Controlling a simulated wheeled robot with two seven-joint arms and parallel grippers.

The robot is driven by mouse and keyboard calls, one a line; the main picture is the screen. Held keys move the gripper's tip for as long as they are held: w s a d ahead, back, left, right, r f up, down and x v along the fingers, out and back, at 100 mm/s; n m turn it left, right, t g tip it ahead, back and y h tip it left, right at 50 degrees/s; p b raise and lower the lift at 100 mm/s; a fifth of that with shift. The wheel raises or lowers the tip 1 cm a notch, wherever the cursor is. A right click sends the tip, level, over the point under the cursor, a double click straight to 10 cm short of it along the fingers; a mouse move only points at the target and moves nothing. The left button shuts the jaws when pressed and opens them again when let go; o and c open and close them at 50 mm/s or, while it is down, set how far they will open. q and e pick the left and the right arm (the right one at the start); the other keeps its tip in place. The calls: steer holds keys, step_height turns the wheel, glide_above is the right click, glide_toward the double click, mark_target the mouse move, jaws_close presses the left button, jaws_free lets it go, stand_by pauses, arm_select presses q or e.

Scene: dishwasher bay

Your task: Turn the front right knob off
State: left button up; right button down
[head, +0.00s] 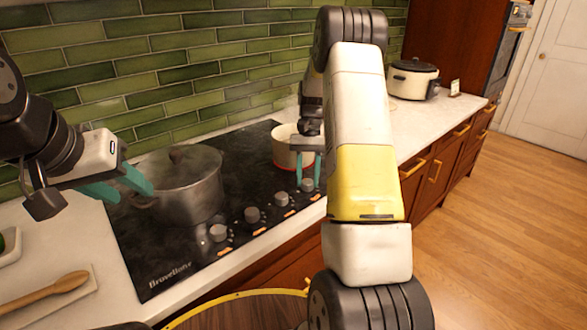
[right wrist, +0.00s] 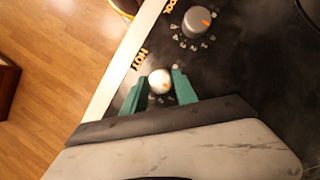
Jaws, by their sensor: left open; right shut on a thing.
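The black cooktop (head: 165,255) has a row of grey knobs along its front edge. My right gripper (head: 308,168) reaches down to the knob at the far right end of the row (head: 307,185). In the right wrist view, the teal fingers (right wrist: 160,92) stand on either side of a silver knob (right wrist: 160,82), shut on it, with an orange "HOT" label beside it. A neighbouring knob (right wrist: 198,20) shows an orange mark on its top. My left gripper (head: 125,188) is open and empty, left of the steel pot.
A lidded steel pot (head: 190,190) stands on the cooktop's left, and a white pot with a red base line (head: 290,150) stands behind my right gripper. A wooden spoon (head: 45,292) lies at lower left. A cream slow cooker (head: 412,80) stands on the far counter.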

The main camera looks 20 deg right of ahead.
steer(key=shift+n, duration=0.3)
steer(key=c, duration=1)
jaws_free()
steer(key=v, duration=0.7)
steer(key=shift+w+r, duration=0.2)
steer(key=shift+r, duration=0.15)
steer(key=shift+r, duration=0.15)
